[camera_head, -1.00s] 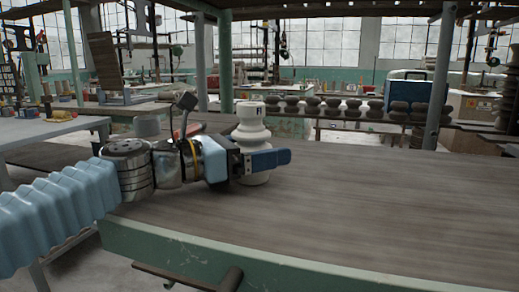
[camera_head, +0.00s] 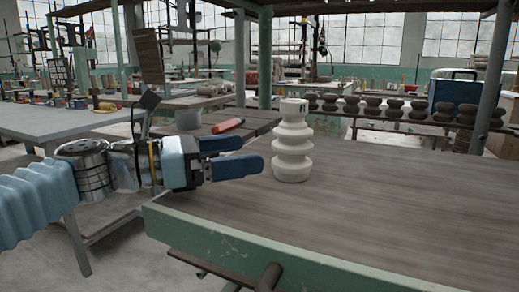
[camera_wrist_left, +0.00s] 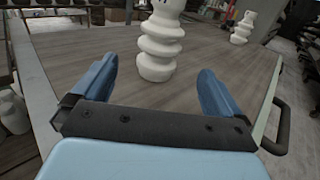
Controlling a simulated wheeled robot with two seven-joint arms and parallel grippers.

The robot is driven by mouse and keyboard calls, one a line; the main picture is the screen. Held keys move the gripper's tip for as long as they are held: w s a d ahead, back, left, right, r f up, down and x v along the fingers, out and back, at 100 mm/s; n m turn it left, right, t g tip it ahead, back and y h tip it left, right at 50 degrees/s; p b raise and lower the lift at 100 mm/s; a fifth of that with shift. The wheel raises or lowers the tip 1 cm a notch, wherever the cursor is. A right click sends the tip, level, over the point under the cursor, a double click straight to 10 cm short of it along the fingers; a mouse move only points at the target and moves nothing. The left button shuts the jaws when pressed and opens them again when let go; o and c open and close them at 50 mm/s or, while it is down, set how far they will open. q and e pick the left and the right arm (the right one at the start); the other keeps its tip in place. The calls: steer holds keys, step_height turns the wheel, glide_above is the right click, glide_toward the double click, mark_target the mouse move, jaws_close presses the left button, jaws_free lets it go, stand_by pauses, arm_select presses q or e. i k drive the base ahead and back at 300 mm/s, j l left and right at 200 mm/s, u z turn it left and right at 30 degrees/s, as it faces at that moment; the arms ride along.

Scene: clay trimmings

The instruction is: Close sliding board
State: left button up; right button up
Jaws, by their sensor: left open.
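The wide brown wooden board (camera_head: 400,195) has a green front edge (camera_head: 250,245) and a dark bar handle (camera_head: 225,272) below it. The handle also shows in the left wrist view (camera_wrist_left: 283,125). I cannot tell how far the board is slid. My left gripper (camera_head: 242,155) is open and empty above the board's left end, away from the handle. A white ridged piece (camera_head: 292,145) stands upright on the board just beyond the fingertips; it also shows between the fingers in the left wrist view (camera_wrist_left: 157,50). My right gripper is not in view.
A second white ridged piece (camera_wrist_left: 242,28) stands farther along the board in the left wrist view. A red-handled tool (camera_head: 228,126) lies behind my gripper. A grey table (camera_head: 60,122) stands at left. The board's right part looks clear.

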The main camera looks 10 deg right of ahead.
mark_target(365, 216)
steer(key=i+j, duration=0.15)
steer(key=j, duration=0.2)
steer(key=i+j, duration=0.15)
steer(key=j, duration=0.2)
steer(key=i+j, duration=0.15)
steer(key=j, duration=0.2)
